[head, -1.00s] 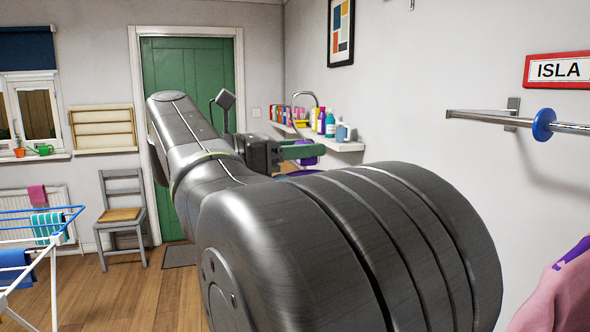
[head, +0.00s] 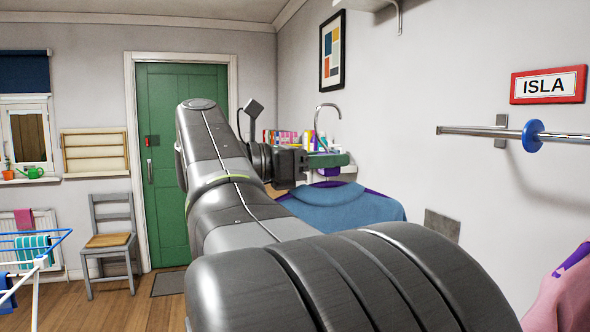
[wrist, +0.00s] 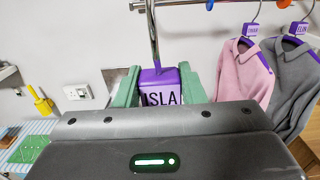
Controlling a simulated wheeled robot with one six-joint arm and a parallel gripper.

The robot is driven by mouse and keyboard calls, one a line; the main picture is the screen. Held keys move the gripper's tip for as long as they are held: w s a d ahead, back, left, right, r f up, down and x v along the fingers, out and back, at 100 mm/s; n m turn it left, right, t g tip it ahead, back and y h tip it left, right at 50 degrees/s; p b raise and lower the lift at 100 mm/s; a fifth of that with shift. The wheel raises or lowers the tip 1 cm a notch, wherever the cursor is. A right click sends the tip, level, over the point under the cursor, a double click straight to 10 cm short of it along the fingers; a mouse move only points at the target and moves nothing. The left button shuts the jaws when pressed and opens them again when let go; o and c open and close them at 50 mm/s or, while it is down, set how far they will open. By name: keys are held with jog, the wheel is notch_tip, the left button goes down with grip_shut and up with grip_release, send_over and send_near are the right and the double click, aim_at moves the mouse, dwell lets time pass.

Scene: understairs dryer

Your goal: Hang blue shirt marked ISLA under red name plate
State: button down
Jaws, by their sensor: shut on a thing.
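My gripper (head: 328,162) is shut on the purple hanger block (wrist: 158,88) marked ISLA, with its green fingers on either side. The blue shirt (head: 345,207) with purple trim hangs below my gripper in the head view. The metal hanger hook (wrist: 152,35) rises from the block in the wrist view; whether it touches anything is unclear. The red name plate (head: 548,85) reading ISLA is on the right wall. Below it is the metal rail (head: 475,131), with a blue disc (head: 533,136). My gripper is left of the rail in the head view.
A pink shirt (wrist: 245,75) and a grey shirt (wrist: 291,85) hang at the right in the wrist view. A drying rack (head: 35,250) and a chair (head: 110,240) stand at the left. A framed picture (head: 332,50) hangs on the wall.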

jog(key=f+p+x, duration=0.3)
jog(key=x, duration=3)
jog(key=shift+w+d, duration=0.1)
jog(key=shift+d, duration=0.05)
jog(key=c, duration=0.9)
grip_release()
jog(key=shift+o, duration=0.2)
jog(key=b+v, duration=0.2)
jog(key=v, duration=1.2)
jog(key=shift+b, duration=0.3)
